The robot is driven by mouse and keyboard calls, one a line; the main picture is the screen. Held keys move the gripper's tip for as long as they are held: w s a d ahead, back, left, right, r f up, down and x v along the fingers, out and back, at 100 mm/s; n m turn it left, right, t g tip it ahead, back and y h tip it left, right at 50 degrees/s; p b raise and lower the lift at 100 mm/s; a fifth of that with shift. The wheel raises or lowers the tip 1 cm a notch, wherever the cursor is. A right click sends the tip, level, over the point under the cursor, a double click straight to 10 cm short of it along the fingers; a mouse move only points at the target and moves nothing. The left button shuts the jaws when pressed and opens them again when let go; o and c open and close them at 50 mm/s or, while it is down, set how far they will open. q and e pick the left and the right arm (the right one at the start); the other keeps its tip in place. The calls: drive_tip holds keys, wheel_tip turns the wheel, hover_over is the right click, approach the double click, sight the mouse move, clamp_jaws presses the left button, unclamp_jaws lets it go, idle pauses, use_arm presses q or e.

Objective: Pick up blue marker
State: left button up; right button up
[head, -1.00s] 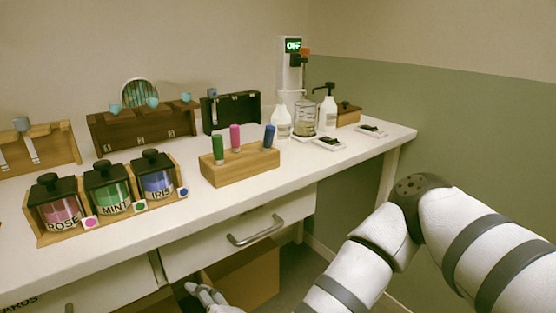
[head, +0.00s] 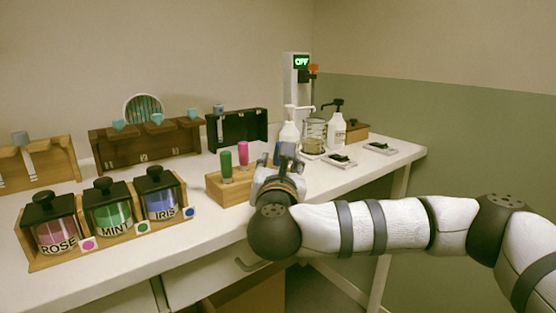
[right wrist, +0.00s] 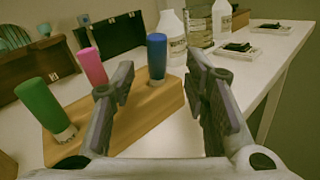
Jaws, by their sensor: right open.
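The blue marker (right wrist: 157,58) stands upright at the right end of a wooden block (right wrist: 130,112). In the head view its top (head: 277,152) shows just behind my right gripper (head: 285,160). The pink marker (head: 243,152) and the green marker (head: 226,165) stand in the same block (head: 222,192), to the left of blue. In the right wrist view my right gripper (right wrist: 165,85) is open, its fingers pointing at the block's right end. The blue marker shows in the gap between the fingers, nearer the left one; I cannot tell how deep. My left gripper is out of view.
Jars labelled ROSE (head: 55,225), MINT (head: 110,208) and IRIS (head: 160,197) stand left of the block. Behind are white pump bottles (head: 336,130), a glass beaker (head: 313,138) and a dark open case (head: 236,130).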

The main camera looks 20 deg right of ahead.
sight(279, 161)
drive_tip(key=x, duration=0.6)
drive_tip(key=shift+w+a+f, duration=0.1)
drive_tip(key=shift+a+f, duration=0.05)
clamp_jaws()
